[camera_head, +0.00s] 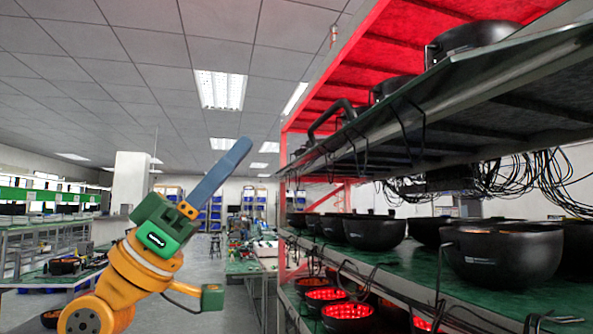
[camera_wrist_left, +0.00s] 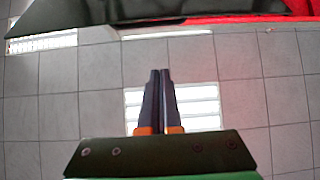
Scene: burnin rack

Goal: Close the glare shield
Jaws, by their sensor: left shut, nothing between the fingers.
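My left gripper (camera_head: 245,146) is raised to the left of the rack, its blue fingers pointing up and right. In the left wrist view its fingers (camera_wrist_left: 160,74) lie together with nothing between them. They are apart from the rack in the head view. No part is clearly recognisable as the glare shield. A red panel (camera_head: 385,40) spans the top of the rack, above the upper shelf. The wrist view shows a dark edge (camera_wrist_left: 150,12) with a red strip (camera_wrist_left: 235,19) across the top, beyond the fingertips. My right gripper is not in view.
The rack's upper shelf (camera_head: 455,82) and middle shelf (camera_head: 440,283) hold several black bowl-shaped units (camera_head: 500,252). Loose black cables (camera_head: 540,175) hang at the right. Red-lit units (camera_head: 348,311) stand lower down. Open air lies between my gripper and the rack.

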